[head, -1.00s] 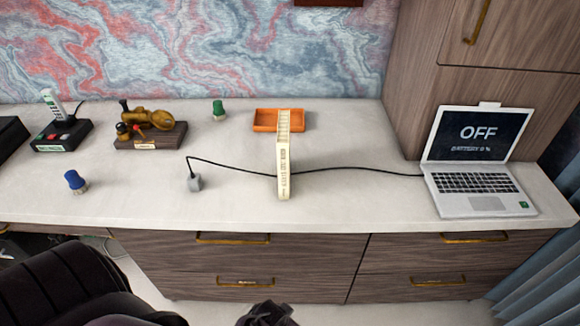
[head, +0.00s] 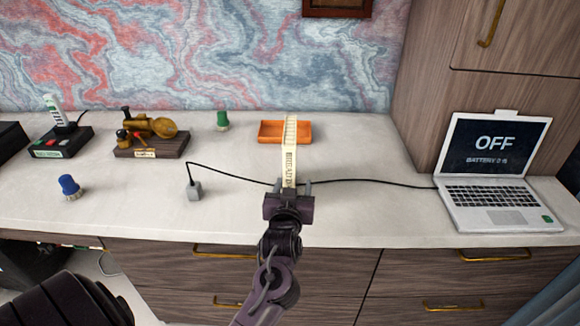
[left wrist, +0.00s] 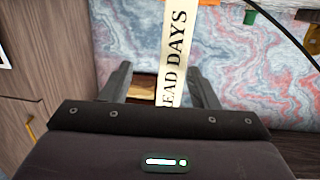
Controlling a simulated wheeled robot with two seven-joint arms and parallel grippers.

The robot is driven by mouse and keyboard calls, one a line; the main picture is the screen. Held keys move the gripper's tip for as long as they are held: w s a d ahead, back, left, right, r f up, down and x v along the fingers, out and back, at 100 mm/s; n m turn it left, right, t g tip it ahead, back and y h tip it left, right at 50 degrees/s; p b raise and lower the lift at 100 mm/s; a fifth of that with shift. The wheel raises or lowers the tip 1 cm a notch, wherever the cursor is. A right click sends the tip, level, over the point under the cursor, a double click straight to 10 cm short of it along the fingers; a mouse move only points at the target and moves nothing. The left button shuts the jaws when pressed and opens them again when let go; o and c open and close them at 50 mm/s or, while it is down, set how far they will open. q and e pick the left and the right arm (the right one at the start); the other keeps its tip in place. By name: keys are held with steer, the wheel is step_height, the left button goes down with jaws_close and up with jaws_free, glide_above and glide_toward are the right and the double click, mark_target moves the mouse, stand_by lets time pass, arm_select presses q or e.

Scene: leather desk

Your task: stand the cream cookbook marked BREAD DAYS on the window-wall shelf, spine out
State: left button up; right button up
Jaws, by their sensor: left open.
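The cream cookbook (head: 290,158) stands upright on the desk, its narrow spine towards me. In the left wrist view the spine (left wrist: 176,50) shows "EAD DAYS"; the rest of the title is cut off or hidden. My left gripper (head: 291,184) is at the near end of the book, open, with one finger on each side of the spine. Its fingers also show apart in the left wrist view (left wrist: 163,80); I cannot tell if either touches the book. My right gripper is not in view. No window-wall shelf can be made out.
An orange tray (head: 265,132) lies behind the book. A black cable runs past the book from a grey plug (head: 194,190) to the laptop (head: 490,175). A green-topped object (head: 222,121), a blue-topped one (head: 69,186) and a brass model (head: 150,135) stand left. Desk right of the book is mostly clear.

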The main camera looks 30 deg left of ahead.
mark_target(290, 158)
arm_select(q)
steer(key=shift+w+a+r+n+y, duration=0.25)
steer(key=shift+a+r+n+y, duration=0.35)
steer(key=shift+a+y, duration=0.25)
steer(key=shift+y, duration=0.25)
steer(key=x, duration=0.5)
steer(key=p+x, duration=0.1)
steer(key=x, duration=0.1)
steer(key=shift+w+a+r, duration=0.15)
steer(key=shift+w+r, duration=0.15)
steer(key=shift+w, duration=0.05)
steer(key=shift+c, duration=0.2)
jaws_close()
steer(key=shift+r, duration=0.15)
